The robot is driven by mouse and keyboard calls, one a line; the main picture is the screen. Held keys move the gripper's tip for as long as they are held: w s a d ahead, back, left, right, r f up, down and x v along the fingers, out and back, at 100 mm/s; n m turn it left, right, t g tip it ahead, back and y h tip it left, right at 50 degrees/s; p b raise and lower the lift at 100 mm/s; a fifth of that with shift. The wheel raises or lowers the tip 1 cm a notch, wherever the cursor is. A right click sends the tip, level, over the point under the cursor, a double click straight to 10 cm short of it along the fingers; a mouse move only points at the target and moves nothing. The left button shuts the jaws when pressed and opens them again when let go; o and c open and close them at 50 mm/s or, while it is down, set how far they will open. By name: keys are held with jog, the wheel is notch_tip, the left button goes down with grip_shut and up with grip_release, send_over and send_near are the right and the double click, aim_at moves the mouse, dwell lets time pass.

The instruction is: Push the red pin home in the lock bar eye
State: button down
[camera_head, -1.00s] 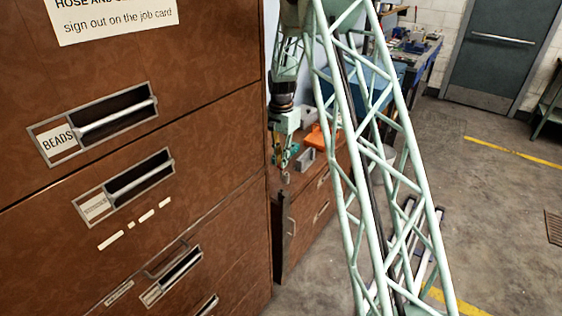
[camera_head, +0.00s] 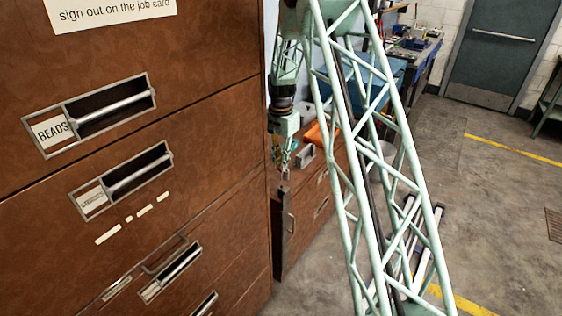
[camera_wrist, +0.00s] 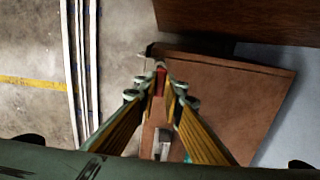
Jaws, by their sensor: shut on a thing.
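My gripper (camera_head: 282,166) hangs above the front corner of the low brown cabinet in the head view, its fingers pointing down. In the wrist view the fingertips (camera_wrist: 161,92) are closed around the red pin (camera_wrist: 160,78), of which a short red part shows between them. A dark upright lock bar (camera_head: 279,238) runs down the cabinet's front corner. A small grey metal piece (camera_head: 284,187), perhaps its eye, is just under the fingertips. I cannot tell how far the pin is in the eye; its lower end is hidden.
A tall brown drawer cabinet (camera_head: 180,235) fills the left side, close beside my gripper. An orange thing (camera_head: 318,135) and a grey block (camera_head: 306,156) sit on the low cabinet's top (camera_wrist: 225,85). Open floor (camera_head: 480,220) lies to the right, with long pale rails (camera_head: 423,255) on it.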

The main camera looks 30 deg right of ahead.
aim_at(281, 180)
jog(key=shift+f+b, duration=0.4)
jog(key=shift+f, duration=0.9)
jog(key=shift+f+b, duration=1.5)
jog(key=shift+f, duration=1.55)
dwell(3.5)
